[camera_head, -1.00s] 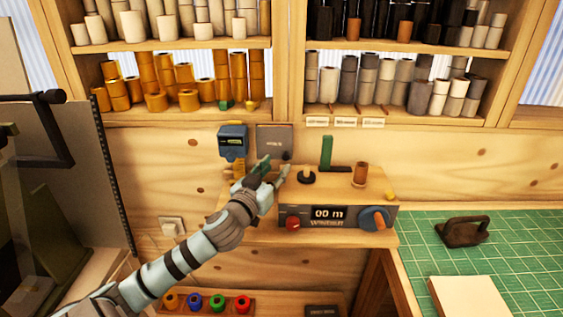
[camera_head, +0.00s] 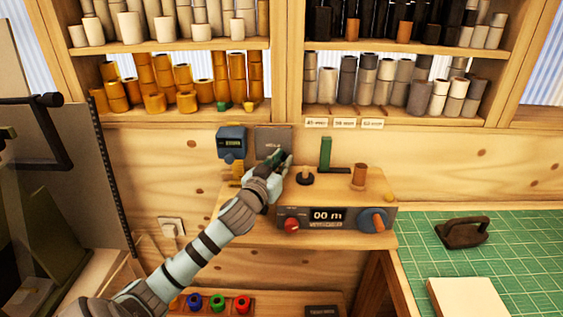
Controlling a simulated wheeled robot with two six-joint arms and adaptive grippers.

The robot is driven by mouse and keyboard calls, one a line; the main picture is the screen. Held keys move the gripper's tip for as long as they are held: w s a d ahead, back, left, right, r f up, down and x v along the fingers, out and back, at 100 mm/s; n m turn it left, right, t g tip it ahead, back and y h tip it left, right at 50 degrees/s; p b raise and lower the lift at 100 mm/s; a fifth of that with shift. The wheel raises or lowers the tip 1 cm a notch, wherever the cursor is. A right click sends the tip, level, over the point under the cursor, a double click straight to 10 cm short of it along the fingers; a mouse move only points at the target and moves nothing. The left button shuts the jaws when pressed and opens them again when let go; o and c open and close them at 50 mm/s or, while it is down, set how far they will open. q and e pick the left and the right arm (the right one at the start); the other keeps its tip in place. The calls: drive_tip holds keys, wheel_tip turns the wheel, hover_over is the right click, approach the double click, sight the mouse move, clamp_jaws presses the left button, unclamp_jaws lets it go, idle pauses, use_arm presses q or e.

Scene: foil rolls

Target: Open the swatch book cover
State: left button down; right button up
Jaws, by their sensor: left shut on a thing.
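A dark grey flat panel with small lettering (camera_head: 270,138), which looks like the swatch book cover, stands against the wooden back wall above the bench. It looks flat and closed. My left gripper (camera_head: 284,160) is at its lower right corner, shut on the cover's edge there. The fingers and wrist hide that corner and the panel's lower edge. My right gripper is not in view.
A blue meter box (camera_head: 231,141) is just left of the panel. Shelves of rolls are above.

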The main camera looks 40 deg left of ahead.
use_arm(q)
drive_tip(key=shift+s+a+m+h+p, duration=0.1)
drive_tip(key=shift+s+m+h+p, duration=0.2)
drive_tip(key=shift+s+m+h, duration=0.35)
drive_tip(key=m+h, duration=0.1)
drive_tip(key=h, duration=0.1)
drive_tip(key=s+m+h, duration=0.1)
drive_tip(key=h, duration=0.1)
drive_tip(key=s+m+h, duration=0.1)
drive_tip(key=h, duration=0.1)
drive_tip(key=shift+s+b, duration=0.1)
drive_tip(key=shift+b, duration=0.3)
drive_tip(key=c, duration=1.5)
unclamp_jaws()
drive_tip(key=shift+c, duration=0.2)
